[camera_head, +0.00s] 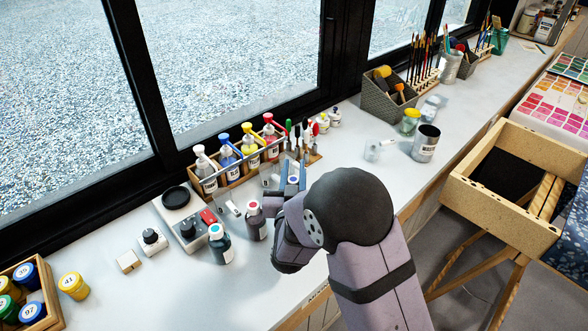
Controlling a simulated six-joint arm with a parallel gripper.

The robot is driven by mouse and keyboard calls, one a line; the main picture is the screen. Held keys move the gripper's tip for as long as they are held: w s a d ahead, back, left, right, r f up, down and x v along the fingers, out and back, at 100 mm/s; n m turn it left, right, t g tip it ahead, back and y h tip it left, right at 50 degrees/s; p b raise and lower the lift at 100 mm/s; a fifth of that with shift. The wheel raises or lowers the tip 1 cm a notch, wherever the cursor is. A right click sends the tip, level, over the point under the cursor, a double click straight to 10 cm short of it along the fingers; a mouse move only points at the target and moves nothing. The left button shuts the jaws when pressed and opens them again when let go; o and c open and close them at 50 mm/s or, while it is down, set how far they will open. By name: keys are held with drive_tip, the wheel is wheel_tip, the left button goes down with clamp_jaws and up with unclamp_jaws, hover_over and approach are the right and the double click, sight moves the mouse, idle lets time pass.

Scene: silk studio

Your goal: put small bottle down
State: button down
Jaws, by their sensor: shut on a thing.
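My gripper (290,187) is over the table in front of the pump-bottle rack, with its arm reaching in from the lower right. It is shut on a small bottle (293,180), of which mainly a pale cap with a blue spot shows between the fingers. The bottle's body is mostly hidden by the gripper, so I cannot tell whether its base touches the table. Two similar small bottles stand upright to the left: a dark one with a red-marked cap (256,224) and a teal one with a blue-marked cap (220,246).
A wooden rack (232,182) of pump bottles stands along the window behind the gripper. A scale-like device (188,226) and a crate of paint jars (50,305) are to the left. A tin (425,144) stands to the right. The table front (240,290) is clear.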

drive_tip(key=shift+f, duration=0.2)
drive_tip(key=c, duration=1.5)
unclamp_jaws()
drive_tip(key=shift+r, duration=0.15)
drive_tip(key=shift+s, duration=0.15)
drive_tip(key=shift+s+b, duration=1.35)
drive_tip(key=shift+s, duration=4.55)
